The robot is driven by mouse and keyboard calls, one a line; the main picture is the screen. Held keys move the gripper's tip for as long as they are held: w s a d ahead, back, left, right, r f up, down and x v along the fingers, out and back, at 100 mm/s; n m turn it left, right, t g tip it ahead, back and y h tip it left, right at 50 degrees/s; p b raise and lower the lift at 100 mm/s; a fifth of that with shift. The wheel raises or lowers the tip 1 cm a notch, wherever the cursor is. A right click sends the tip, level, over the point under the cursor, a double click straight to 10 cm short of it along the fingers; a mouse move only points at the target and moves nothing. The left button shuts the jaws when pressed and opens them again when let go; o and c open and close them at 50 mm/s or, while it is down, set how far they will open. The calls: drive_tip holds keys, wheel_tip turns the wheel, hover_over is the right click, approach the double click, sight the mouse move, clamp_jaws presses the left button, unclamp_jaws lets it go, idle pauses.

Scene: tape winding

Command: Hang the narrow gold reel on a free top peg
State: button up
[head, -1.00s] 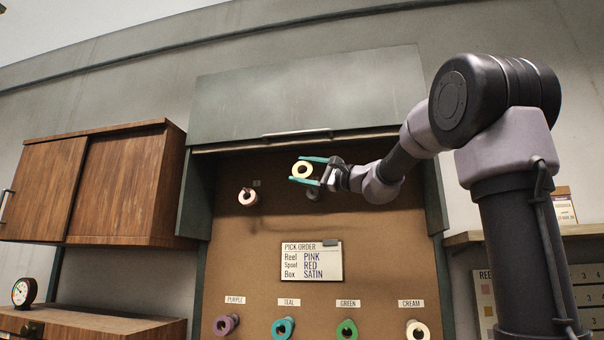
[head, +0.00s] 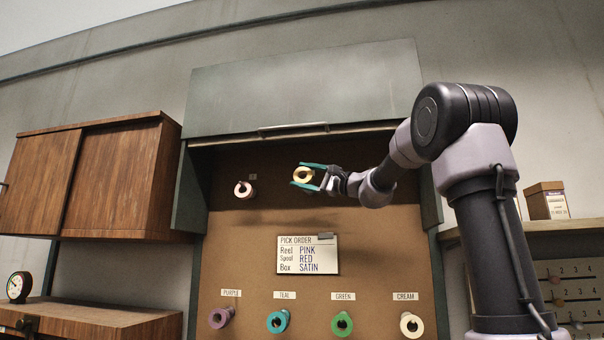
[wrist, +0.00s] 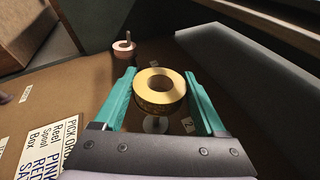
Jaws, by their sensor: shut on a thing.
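My gripper (head: 305,178) has teal fingers, shut on the narrow gold reel (head: 296,174) near the upper part of the brown pegboard. In the wrist view the gold reel (wrist: 150,104) sits between the two fingers, its hole facing up toward the camera. A pale peg (wrist: 155,125) with a round end shows just below the reel, beside a label marked 2 (wrist: 188,125). The reel looks apart from this peg. A pink reel (head: 245,190) hangs on the other top peg at left; its peg sticks out through it in the wrist view (wrist: 122,50).
A pick-order card (head: 308,254) is on the board below. Purple (head: 221,317), teal (head: 278,321), green (head: 342,323) and cream (head: 411,325) reels hang along the bottom. A raised grey shutter (head: 300,88) is above, with cabinet sides at left and right.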

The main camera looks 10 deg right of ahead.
drive_tip(key=shift+w+d+f, duration=0.25)
drive_tip(key=shift+w+d, duration=0.05)
drive_tip(key=shift+w, duration=0.45)
drive_tip(key=shift+w+d+f, duration=0.25)
drive_tip(key=shift+w+d, duration=0.1)
drive_tip(key=shift+w, duration=0.4)
drive_tip(key=shift+w+d+f, duration=0.25)
drive_tip(key=shift+w+d, duration=0.05)
drive_tip(key=shift+w, duration=0.45)
drive_tip(key=o, duration=1.3)
drive_tip(key=shift+v, duration=5.4)
drive_tip(key=s+a+f+n+g+h, duration=0.1)
drive_tip(key=s+a+f+g+h, duration=0.2)
drive_tip(key=s+a+f, duration=0.35)
drive_tip(key=s+a+f+n+g+h, duration=0.2)
drive_tip(key=s+a+f+g+h, duration=0.1)
drive_tip(key=s+f, duration=0.5)
drive_tip(key=s+d+f+n+h, duration=0.1)
drive_tip(key=s+d+f+h, duration=0.1)
drive_tip(key=s+f, duration=0.3)
drive_tip(key=s+d+f+n+h, duration=0.1)
drive_tip(key=s+d+f+h, duration=0.1)
drive_tip(key=s+f+h, duration=0.2)
drive_tip(key=s+d+f+n+h, duration=0.2)
drive_tip(key=s+f, duration=0.3)
drive_tip(key=f, duration=0.3)
drive_tip(key=shift+s+d+f+h, duration=0.3)
drive_tip(key=shift+d+h, duration=0.1)
drive_tip(key=shift+d, duration=0.15)
